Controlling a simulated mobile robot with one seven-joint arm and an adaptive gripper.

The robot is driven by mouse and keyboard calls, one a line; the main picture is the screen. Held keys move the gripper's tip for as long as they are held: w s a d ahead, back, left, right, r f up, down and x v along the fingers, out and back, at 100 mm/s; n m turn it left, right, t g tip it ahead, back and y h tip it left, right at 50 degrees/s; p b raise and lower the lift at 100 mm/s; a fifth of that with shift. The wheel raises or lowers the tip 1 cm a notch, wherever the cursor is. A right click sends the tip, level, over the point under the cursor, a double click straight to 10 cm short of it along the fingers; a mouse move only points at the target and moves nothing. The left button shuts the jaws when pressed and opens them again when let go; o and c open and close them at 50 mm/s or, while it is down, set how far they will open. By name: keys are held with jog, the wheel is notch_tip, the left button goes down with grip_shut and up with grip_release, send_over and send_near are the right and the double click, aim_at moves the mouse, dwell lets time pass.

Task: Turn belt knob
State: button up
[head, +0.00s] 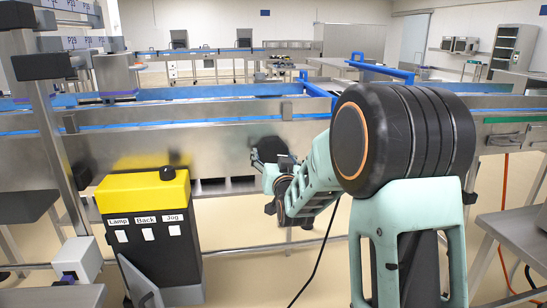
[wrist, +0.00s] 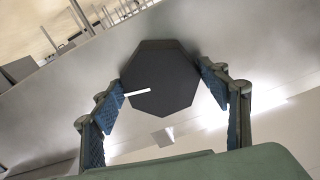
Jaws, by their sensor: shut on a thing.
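The belt knob (wrist: 162,72) is a dark, many-sided knob with a white pointer line at its lower left in the wrist view. It sits on the steel side panel (head: 170,148) of the conveyor. In the head view the knob (head: 268,146) shows as a dark patch, partly hidden by my gripper (head: 272,165). In the wrist view my gripper (wrist: 160,88) has its blue-padded fingers on either side of the knob, shut on it. The left finger lies close to the pointer line.
A yellow-topped black control box (head: 145,190) with switches labelled Lamp, Back and Jog stands left of my gripper. Blue guide rails (head: 330,92) run above the conveyor. A steel post (head: 50,130) stands at the left, and a steel table (head: 515,235) at the right.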

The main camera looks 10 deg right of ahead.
jog(key=shift+m, duration=0.5)
jog(key=o, duration=1.2)
jog(key=s, duration=1.2)
